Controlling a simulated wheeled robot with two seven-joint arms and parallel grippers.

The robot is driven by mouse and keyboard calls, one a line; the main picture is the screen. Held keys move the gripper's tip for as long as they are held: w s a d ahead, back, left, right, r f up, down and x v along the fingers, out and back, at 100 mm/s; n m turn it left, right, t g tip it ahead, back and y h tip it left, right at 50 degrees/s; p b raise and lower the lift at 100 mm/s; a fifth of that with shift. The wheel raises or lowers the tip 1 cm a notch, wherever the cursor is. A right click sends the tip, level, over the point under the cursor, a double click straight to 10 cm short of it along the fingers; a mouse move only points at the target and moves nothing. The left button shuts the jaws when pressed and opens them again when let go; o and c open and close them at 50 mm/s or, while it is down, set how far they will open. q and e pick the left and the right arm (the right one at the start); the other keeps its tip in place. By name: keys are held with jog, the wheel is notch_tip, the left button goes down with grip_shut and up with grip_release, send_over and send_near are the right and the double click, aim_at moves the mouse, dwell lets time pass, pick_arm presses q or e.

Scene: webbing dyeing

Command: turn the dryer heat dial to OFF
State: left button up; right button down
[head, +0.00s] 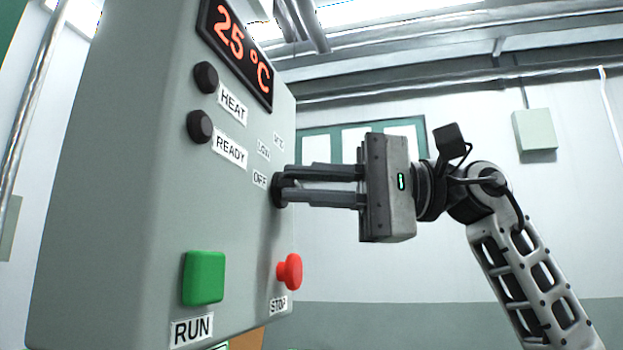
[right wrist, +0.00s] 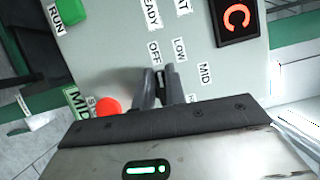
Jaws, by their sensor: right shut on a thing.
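The dryer heat dial (head: 277,190) is a dark round knob on the front of the grey control box (head: 130,180). Labels OFF (head: 260,179), LOW and MID stand around it. My right gripper (head: 284,188) is shut on the dial, with its fingers reaching in from the right. In the right wrist view the fingers (right wrist: 160,88) hide most of the dial, close to the OFF label (right wrist: 155,52) and the LOW label (right wrist: 180,50). I cannot tell which label the dial points at. My left gripper is not in view.
A red STOP button (head: 290,271) sits just below the dial. A green RUN button (head: 204,277) is lower left. The HEAT lamp (head: 206,77) and READY lamp (head: 200,126) are dark. The display (head: 238,50) reads 25 °C. Right of the box is open room.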

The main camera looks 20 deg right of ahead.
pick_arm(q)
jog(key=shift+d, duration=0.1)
pick_arm(e)
jog(key=shift+n, duration=0.4)
jog(key=c, duration=1.4)
grip_release()
jog(key=shift+c, duration=0.2)
jog(key=shift+s+d+f, duration=0.1)
jog(key=shift+d, duration=0.4)
pick_arm(q)
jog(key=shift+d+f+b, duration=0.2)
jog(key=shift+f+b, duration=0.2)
jog(key=shift+b, duration=0.6)
pick_arm(e)
jog(key=s+d, duration=0.3)
jog(key=d, duration=1.1)
jog(key=shift+d, duration=0.3)
